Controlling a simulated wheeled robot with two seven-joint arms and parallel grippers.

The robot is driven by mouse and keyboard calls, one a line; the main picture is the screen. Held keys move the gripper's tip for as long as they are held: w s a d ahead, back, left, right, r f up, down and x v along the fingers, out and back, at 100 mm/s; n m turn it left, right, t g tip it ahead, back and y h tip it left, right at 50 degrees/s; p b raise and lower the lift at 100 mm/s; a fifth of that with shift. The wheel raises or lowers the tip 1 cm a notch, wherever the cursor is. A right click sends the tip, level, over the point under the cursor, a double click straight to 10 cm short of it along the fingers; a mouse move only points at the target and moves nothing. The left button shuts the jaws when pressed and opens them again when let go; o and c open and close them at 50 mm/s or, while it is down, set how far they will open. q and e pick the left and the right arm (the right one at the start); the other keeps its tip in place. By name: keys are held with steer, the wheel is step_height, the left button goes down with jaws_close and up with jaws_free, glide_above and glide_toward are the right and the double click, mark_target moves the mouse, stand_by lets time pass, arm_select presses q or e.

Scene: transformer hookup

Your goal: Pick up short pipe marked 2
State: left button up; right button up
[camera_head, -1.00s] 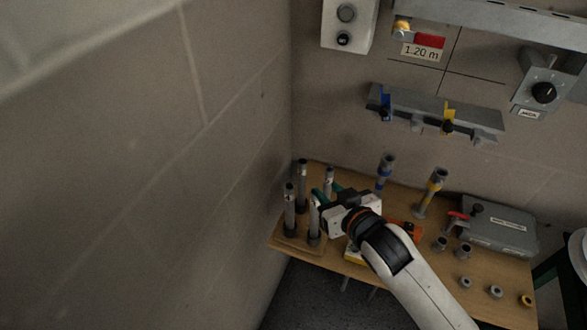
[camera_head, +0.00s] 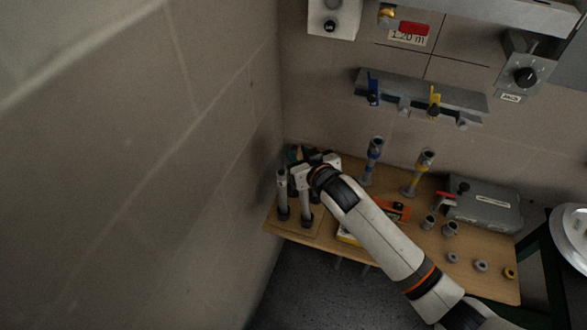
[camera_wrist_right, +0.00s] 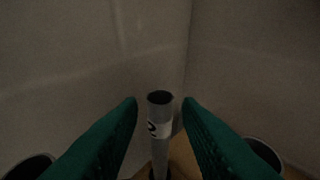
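The short pipe marked 2 (camera_wrist_right: 160,130) is a grey upright tube with a white label bearing a dark 2, in the right wrist view. My right gripper (camera_wrist_right: 160,104) is open, its two green fingers on either side of this pipe with a gap on each side. In the head view the right gripper (camera_head: 296,156) is over the pipe group at the shelf's left back corner, and it hides the pipes at the back. My left gripper is not in view.
Two other grey pipes (camera_head: 283,196) (camera_head: 306,204) stand at the front of the group. A grey case (camera_head: 484,207) is at the right. The side wall is close by.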

steer(key=shift+x, duration=1.05)
steer(key=shift+s, duration=0.1)
steer(key=shift+c, duration=0.3)
jaws_close()
